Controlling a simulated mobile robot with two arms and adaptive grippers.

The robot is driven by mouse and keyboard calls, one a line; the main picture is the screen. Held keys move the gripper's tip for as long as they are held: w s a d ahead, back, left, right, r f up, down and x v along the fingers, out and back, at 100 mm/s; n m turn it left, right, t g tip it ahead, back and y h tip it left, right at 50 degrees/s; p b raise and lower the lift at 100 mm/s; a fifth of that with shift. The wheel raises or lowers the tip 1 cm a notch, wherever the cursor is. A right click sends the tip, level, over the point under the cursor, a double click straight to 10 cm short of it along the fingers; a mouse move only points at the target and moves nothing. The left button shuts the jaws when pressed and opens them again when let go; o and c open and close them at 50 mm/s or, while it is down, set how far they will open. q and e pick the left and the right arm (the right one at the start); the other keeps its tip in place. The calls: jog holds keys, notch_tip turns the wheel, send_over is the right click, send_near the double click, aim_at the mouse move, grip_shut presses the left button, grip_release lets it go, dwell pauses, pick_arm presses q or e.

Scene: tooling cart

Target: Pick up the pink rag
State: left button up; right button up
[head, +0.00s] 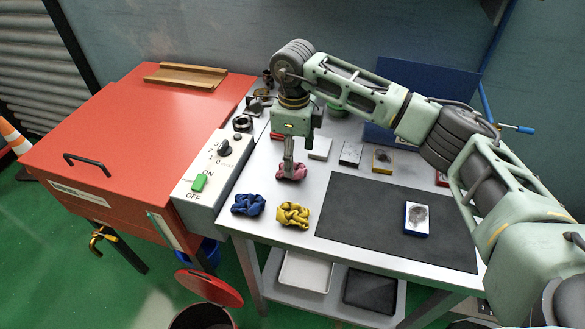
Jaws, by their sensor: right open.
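The pink rag (293,173) lies crumpled on the grey cart top, behind the yellow rag. My right gripper (288,168) points down right over it, its fingers at the rag and hiding part of it. The gripper is open; whether the fingers touch the cloth cannot be told from this view. My left gripper does not show.
A yellow rag (293,215) and a blue rag (248,205) lie in front. A black mat (385,215) with a small box (417,218) is to the right. A control box (214,172) and red cabinet (140,140) stand left. Several small boxes sit behind.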

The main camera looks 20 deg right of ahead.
jog(key=f, duration=0.1)
jog(key=f+p, duration=0.1)
jog(key=f, duration=0.2)
jog(key=shift+w+f, duration=0.3)
jog(key=shift+f, duration=0.1)
jog(key=c, duration=0.8)
